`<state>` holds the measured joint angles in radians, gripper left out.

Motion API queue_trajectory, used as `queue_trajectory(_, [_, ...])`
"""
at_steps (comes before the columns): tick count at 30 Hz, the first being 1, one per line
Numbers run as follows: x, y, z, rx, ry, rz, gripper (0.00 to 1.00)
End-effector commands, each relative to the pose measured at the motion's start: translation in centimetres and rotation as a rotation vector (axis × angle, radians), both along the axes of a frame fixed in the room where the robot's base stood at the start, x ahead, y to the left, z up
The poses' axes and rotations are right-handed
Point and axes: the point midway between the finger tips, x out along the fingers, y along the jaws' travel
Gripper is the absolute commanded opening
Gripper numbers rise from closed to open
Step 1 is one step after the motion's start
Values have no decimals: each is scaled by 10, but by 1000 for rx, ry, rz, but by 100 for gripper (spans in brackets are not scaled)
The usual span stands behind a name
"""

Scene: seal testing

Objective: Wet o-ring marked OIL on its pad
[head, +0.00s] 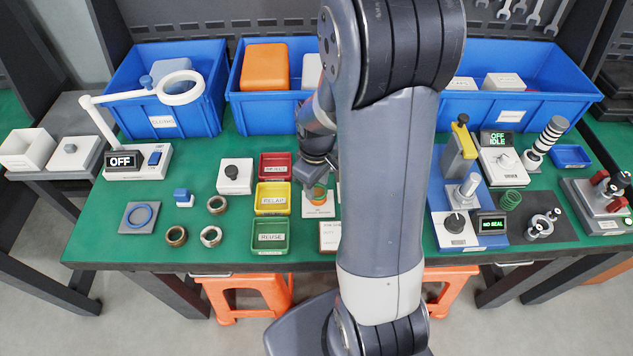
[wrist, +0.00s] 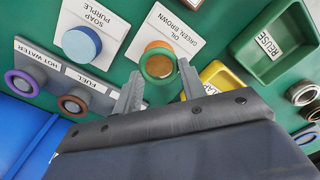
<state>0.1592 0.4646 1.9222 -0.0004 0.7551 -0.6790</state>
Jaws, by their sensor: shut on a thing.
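The o-ring (wrist: 158,76) looks green and sits between the two fingertips of my gripper (wrist: 160,67) in the wrist view; my gripper is shut on it. The ring overlaps the orange-brown oil pad (wrist: 158,47) on a white card (wrist: 186,24) marked OIL, GREEN BROWN. I cannot tell whether ring and pad touch. In the head view my gripper (head: 316,178) is low over the same card (head: 318,211), with the orange pad showing just below it. My arm hides part of the bench there.
A SOAP PURPLE card (wrist: 102,16) with a blue pad lies beside the oil card. A grey holder (wrist: 62,82) carries rings marked HOT WATER and FUEL. Red (head: 275,166), yellow (head: 272,198) and green (head: 270,237) trays stand left of my gripper. Blue bins (head: 170,115) line the back.

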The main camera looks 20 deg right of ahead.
Motion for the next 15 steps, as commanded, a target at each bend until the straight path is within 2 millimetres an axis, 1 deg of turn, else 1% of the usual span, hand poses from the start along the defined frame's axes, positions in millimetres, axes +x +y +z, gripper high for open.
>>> queue_trajectory(15, [0,0,-4,0,0,0,26])
